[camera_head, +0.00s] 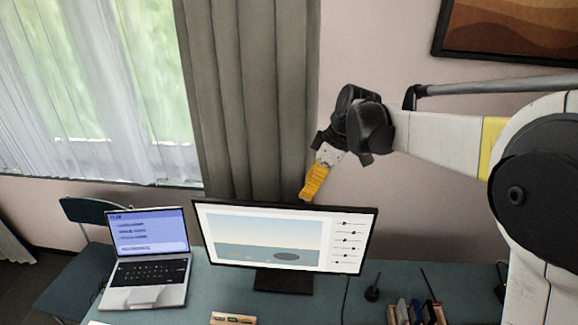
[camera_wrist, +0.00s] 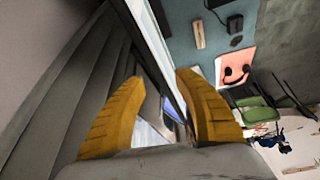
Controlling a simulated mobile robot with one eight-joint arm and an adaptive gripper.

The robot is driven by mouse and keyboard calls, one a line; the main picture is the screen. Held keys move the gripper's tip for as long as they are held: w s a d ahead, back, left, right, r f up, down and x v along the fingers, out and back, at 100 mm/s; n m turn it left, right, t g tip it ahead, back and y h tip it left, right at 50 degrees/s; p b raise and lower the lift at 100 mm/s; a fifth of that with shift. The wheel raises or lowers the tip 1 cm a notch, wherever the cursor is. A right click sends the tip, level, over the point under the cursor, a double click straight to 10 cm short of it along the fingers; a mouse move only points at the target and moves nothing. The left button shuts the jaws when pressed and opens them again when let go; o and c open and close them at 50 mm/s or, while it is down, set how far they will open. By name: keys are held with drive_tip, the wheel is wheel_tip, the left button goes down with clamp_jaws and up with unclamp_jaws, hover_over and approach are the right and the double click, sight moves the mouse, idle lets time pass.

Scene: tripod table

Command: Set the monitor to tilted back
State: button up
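The monitor (camera_head: 270,239) stands on its dark base (camera_head: 283,281) on the desk. Its lit screen shows a landscape picture and a column of sliders. Its exact tilt is hard to judge. In the wrist view my gripper (camera_wrist: 158,78) is open, with a wide gap between the fingers. The monitor's thin edge (camera_wrist: 152,36) runs through that gap. I cannot tell whether either finger touches it.
An open laptop (camera_head: 147,258) stands left of the monitor on the teal desk (camera_head: 222,291). A wooden block (camera_head: 233,319) lies in front, and books (camera_head: 418,313) and a small dark object (camera_head: 372,293) are at right. Grey curtains (camera_head: 262,100) hang close behind the monitor.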

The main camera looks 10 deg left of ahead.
sight(282, 204)
drive_tip(key=a, duration=0.1)
drive_tip(key=w+a+n+p, duration=0.1)
drive_tip(key=w+a, duration=0.1)
drive_tip(key=shift+a+r+n+g+p, duration=0.1)
drive_tip(key=shift+r+n+g+p, duration=0.2)
drive_tip(key=shift+n+g+p, duration=0.1)
drive_tip(key=shift+a+f, duration=0.2)
drive_tip(key=shift+a, duration=0.1)
drive_tip(key=x, duration=1)
drive_tip(key=shift+a+f+b, duration=0.25)
drive_tip(key=shift+f+b, duration=0.05)
drive_tip(key=shift+f, duration=0.05)
drive_tip(key=shift+s, duration=0.1)
clamp_jaws()
